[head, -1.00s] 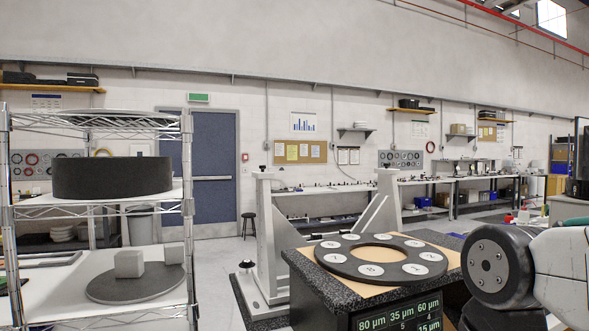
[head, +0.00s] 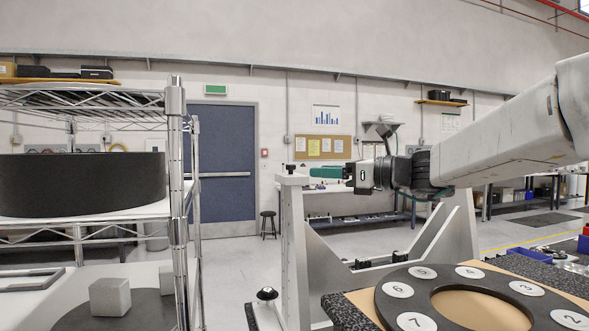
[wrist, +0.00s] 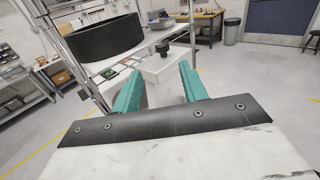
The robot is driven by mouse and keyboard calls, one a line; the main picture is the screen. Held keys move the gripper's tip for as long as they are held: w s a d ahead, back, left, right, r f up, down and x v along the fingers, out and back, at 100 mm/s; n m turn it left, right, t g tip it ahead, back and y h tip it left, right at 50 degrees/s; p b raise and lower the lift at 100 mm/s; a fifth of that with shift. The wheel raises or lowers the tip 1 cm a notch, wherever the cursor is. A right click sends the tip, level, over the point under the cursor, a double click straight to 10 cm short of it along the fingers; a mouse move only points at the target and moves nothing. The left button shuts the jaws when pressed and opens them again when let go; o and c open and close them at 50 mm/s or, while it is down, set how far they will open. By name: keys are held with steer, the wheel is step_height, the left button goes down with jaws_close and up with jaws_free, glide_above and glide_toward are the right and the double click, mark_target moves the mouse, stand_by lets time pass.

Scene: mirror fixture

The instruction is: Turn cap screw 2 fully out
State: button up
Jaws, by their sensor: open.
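A black cap screw (head: 291,169) stands upright on top of the left post of the light grey fixture (head: 292,235). In the wrist view the black screw (wrist: 162,48) shows ahead of the teal fingers, on the end of a light bar. My gripper (head: 312,172) points left, close to the post's top, and appears apart from the screw. Its two teal fingers are spread and empty in the wrist view (wrist: 160,72). A second black knob (head: 267,293) sits low at the fixture's left foot. I cannot read which screw is number 2.
A wire shelf rack (head: 175,130) with a large black ring (head: 80,184) stands at the left. A numbered black disc (head: 395,316) lies on a block at the lower right. A blue door (head: 222,160) and stool (head: 268,226) are farther back.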

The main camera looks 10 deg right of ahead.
mark_target(297, 175)
steer(key=x, duration=0.8)
steer(key=shift+w+d+r, duration=0.15)
steer(key=shift+w+r, duration=0.05)
steer(key=shift+c, duration=0.3)
jaws_close()
